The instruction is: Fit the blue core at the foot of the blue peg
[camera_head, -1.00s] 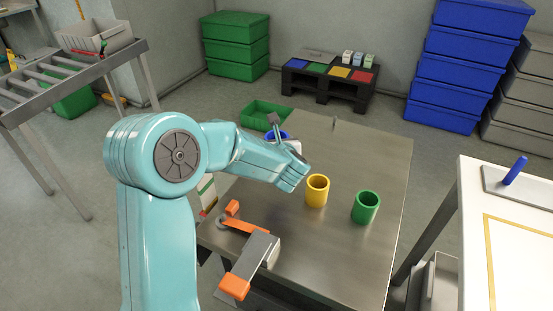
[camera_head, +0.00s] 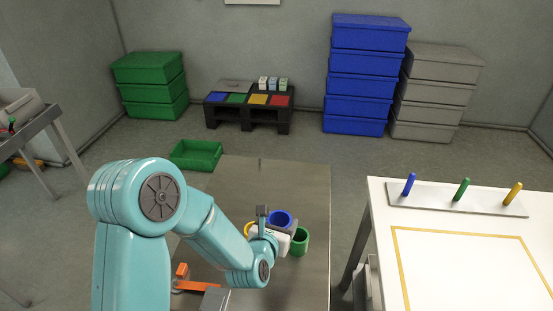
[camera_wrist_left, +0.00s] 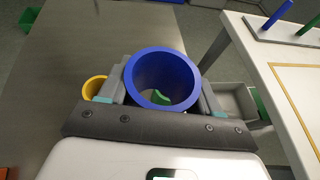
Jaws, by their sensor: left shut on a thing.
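The blue core (camera_head: 281,219), a hollow ring, is held by my left gripper (camera_head: 277,232) over the steel table. In the left wrist view the blue core (camera_wrist_left: 163,80) sits between the two fingers of the left gripper (camera_wrist_left: 163,92), its open bore facing the camera. The blue peg (camera_head: 409,185) stands on a grey base plate (camera_head: 440,200) at the back of the white table, left of the green and yellow pegs. The blue peg (camera_wrist_left: 277,14) also shows at the top right of the left wrist view. The core is well apart from the peg. My right gripper is out of view.
The green core (camera_head: 301,242) stands on the steel table (camera_head: 290,180); the yellow core (camera_head: 248,229) is mostly hidden by my arm. The white table (camera_head: 470,260) has a yellow outline. A gap separates the tables. A green peg (camera_head: 462,189) and yellow peg (camera_head: 513,193) stand beside the blue one.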

